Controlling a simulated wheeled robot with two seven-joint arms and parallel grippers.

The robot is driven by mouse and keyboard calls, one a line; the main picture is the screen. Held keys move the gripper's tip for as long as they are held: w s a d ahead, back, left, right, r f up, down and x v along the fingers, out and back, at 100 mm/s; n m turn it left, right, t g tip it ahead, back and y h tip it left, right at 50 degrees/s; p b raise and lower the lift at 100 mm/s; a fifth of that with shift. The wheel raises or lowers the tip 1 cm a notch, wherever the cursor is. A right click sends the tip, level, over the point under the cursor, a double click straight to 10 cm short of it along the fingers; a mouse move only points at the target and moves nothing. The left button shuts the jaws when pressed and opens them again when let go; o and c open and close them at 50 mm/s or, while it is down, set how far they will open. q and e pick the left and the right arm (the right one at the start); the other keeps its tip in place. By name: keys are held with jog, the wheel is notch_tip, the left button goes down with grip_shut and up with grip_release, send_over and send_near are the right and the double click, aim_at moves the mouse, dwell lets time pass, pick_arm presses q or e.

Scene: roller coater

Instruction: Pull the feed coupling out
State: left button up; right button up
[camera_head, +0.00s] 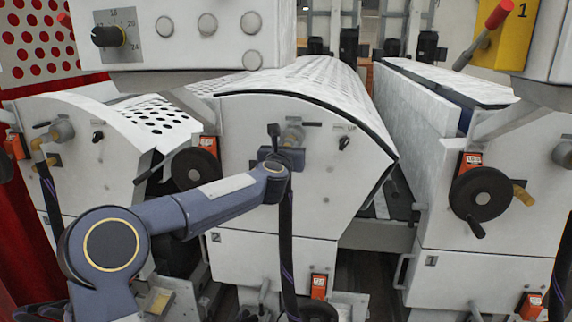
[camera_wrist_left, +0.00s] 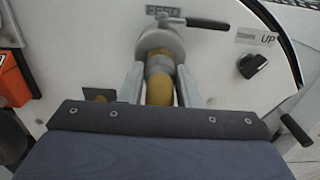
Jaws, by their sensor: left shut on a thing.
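The feed coupling (camera_wrist_left: 159,68) is a grey metal fitting with a yellow-brown elbow (camera_wrist_left: 160,92) on the white machine panel, under a FEED label. It also shows in the head view (camera_head: 292,134), partly behind my wrist. My left gripper (camera_wrist_left: 159,82) has one finger on each side of the coupling and is shut on it. In the head view my left gripper (camera_head: 288,150) is at the middle machine's front panel. The coupling looks seated against the panel. A dark lever (camera_wrist_left: 207,23) sticks out to the right above it. My right gripper is not in view.
A black knob marked UP (camera_wrist_left: 252,66) is right of the coupling. Orange boxes (camera_head: 208,145) and black handwheels (camera_head: 194,168) (camera_head: 481,194) stick out from the machine fronts. A similar coupling (camera_head: 60,130) is on the left machine. A control panel (camera_head: 180,35) hangs above.

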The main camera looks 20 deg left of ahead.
pick_arm(q)
grip_shut()
jog(key=shift+s+f, duration=0.1)
jog(key=shift+b+v, duration=1.7)
jog(key=shift+v, duration=1.2)
jog(key=shift+s, duration=0.15)
jog(key=shift+b+v, duration=0.7)
jog(key=shift+v, duration=0.65)
